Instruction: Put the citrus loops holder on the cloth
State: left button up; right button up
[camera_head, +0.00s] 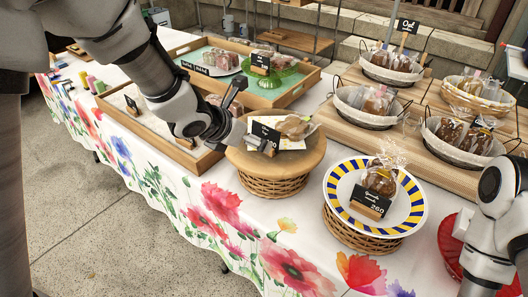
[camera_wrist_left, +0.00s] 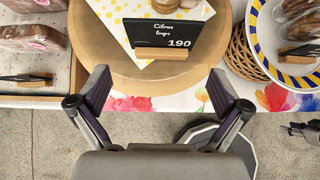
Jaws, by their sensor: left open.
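The citrus loops holder, a black card reading "Citrus loops 190" in a small wooden block, stands at the near edge of the round wooden stand (camera_head: 300,165). In the left wrist view the holder (camera_wrist_left: 167,53) is beyond my fingertips, roughly centred between them. In the head view the holder (camera_head: 264,137) is just right of my left gripper (camera_head: 241,118), which is open and empty. The white floral cloth (camera_head: 190,205) covers the table and hangs over its front.
A yellow-dotted paper (camera_wrist_left: 185,8) with round baked goods lies behind the holder. A blue-and-yellow striped plate (camera_head: 410,213) on a basket stands to the right. Wooden trays (camera_head: 180,150) stand to the left. A strip of bare cloth (camera_head: 305,205) lies in front of the stand.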

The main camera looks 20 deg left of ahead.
aim_at(260, 152)
pick_arm(q)
jog(key=x, duration=0.6)
jog(key=shift+s+p, duration=0.2)
jog(key=shift+p, duration=0.1)
jog(key=shift+s, duration=0.15)
jog(key=c, duration=1.2)
